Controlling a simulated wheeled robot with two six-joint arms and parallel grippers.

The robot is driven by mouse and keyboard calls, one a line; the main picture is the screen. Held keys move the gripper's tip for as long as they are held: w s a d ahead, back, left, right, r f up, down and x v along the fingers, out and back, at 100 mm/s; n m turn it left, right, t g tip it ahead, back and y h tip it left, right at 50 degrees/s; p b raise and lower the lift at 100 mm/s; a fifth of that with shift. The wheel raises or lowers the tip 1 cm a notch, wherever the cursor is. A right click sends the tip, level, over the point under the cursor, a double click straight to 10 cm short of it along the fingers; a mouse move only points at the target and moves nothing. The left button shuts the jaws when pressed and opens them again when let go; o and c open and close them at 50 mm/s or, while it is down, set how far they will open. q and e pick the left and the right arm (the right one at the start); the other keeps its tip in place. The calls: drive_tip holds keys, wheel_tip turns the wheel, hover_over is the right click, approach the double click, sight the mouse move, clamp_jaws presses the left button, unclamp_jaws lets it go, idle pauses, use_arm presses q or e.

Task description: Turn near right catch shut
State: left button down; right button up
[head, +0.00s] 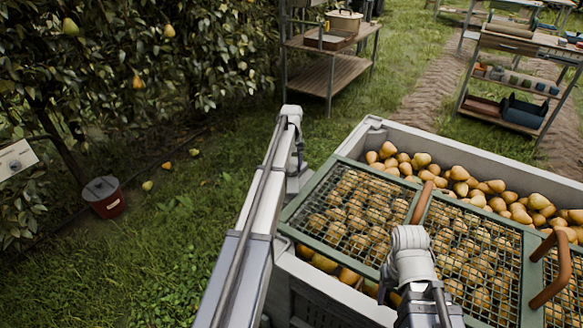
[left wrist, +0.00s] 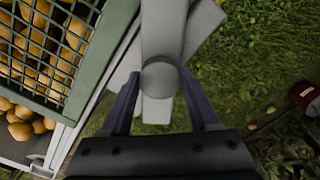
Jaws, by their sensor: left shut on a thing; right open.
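A grey catch with a round knob (left wrist: 160,78) is in the left wrist view, beside the crate's side wall. My left gripper (left wrist: 162,100) is shut on this knob, one finger on each side. In the head view, my left gripper (head: 298,165) is at the crate's left side, mostly hidden by its own arm. I cannot tell from these frames which catch it is. My right gripper (head: 408,262) is over the front edge of the mesh lid (head: 322,171), open, its fingers largely hidden by the wrist.
The pale crate (head: 455,150) is full of pears under green mesh panels with brown handles (head: 421,203). A red bucket (head: 105,198) and fallen pears lie on the grass at left. A workbench (head: 330,68) and shelves (head: 515,85) stand behind.

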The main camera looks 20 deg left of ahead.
sight(292, 167)
use_arm(q)
drive_tip(key=n, duration=0.5)
drive_tip(key=shift+n, duration=0.3)
drive_tip(key=n, duration=0.5)
drive_tip(key=shift+n, duration=0.3)
drive_tip(key=shift+c, duration=0.6)
unclamp_jaws()
drive_tip(key=shift+r, duration=0.1)
use_arm(e)
drive_tip(key=shift+r, duration=0.1)
use_arm(q)
wheel_tip(292, 167, up, 8)
drive_tip(key=p, duration=0.8)
use_arm(e)
wheel_tip(292, 167, up, 8)
drive_tip(key=shift+f, duration=0.2)
use_arm(q)
drive_tip(key=shift+f, duration=0.2)
